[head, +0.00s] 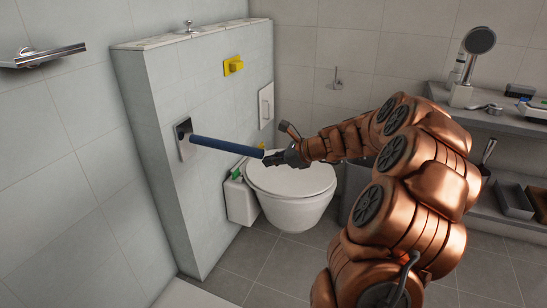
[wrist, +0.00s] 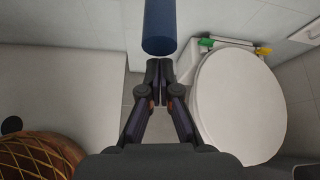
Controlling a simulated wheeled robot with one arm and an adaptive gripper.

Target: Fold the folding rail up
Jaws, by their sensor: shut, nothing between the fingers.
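The folding rail (head: 228,146) is a dark blue bar that sticks out from a metal wall bracket (head: 184,140) on the tiled half wall. It lies nearly level, lowered, in front of the toilet. My gripper (head: 272,159) is at the free end of the rail in the head view. In the wrist view the rail's round end (wrist: 158,45) is just ahead of my gripper (wrist: 159,66). The fingers are shut together with nothing between them. I cannot tell whether the fingertips touch the rail.
The toilet (head: 292,180) with its lid down stands beyond the rail. A white bin (head: 239,201) is beside it. A yellow fixture (head: 233,65) and a white panel (head: 266,105) are on the half wall. A grey shelf (head: 490,119) with several items stands at right. Floor at front is clear.

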